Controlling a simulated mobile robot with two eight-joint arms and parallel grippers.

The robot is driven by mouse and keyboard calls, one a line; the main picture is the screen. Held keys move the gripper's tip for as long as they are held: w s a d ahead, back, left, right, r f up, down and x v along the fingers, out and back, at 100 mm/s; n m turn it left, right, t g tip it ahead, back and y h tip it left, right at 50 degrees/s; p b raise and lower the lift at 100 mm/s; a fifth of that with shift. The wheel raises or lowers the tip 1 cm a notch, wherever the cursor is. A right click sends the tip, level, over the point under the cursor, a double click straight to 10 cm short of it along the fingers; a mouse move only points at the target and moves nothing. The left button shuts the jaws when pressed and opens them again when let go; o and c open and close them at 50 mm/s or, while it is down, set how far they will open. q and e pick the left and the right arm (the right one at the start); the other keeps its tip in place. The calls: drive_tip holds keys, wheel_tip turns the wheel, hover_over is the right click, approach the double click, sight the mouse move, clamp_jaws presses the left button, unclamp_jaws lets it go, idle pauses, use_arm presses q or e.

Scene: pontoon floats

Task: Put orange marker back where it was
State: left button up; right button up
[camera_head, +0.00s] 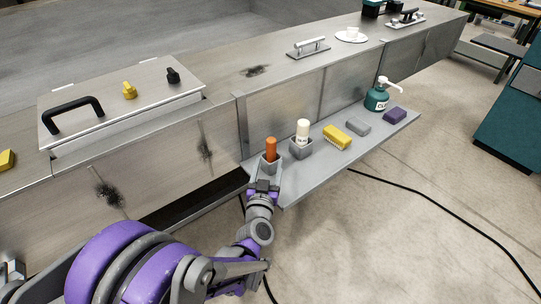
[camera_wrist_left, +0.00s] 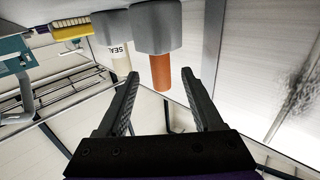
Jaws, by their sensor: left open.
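The orange marker (camera_head: 271,149) stands upright in a small grey holder (camera_head: 271,164) at the near left end of a grey shelf. My left gripper (camera_head: 266,171) is open, just in front of that holder, with its fingers spread to either side. In the left wrist view, which is upside down, the marker (camera_wrist_left: 160,72) hangs from its holder (camera_wrist_left: 157,27) and shows between the open fingertips (camera_wrist_left: 160,74). No finger visibly grips it, and I cannot tell how much gap is left. My right gripper is out of view.
A white tube (camera_head: 302,131) stands in a second grey holder (camera_head: 301,149) just right of the marker. Farther along the shelf (camera_head: 320,172) are a yellow brush (camera_head: 337,137), a grey block (camera_head: 358,127), a purple block (camera_head: 395,115) and a teal pump bottle (camera_head: 377,100). A cable crosses the floor.

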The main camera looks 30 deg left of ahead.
use_arm(q)
drive_tip(key=s+d+f+m+g+h, duration=0.25)
drive_tip(key=s+d+m+h, duration=0.4)
drive_tip(key=d, duration=0.65)
drive_tip(key=s+f+n+g, duration=0.1)
drive_tip(key=s+f+g, duration=0.2)
drive_tip(key=s, duration=0.6)
drive_tip(key=s+f+n+g, duration=0.1)
drive_tip(key=s+f+g, duration=0.2)
drive_tip(key=s+g, duration=0.3)
drive_tip(key=s, duration=0.3)
drive_tip(key=shift+s+a, duration=0.2)
drive_tip(key=shift+a, duration=0.1)
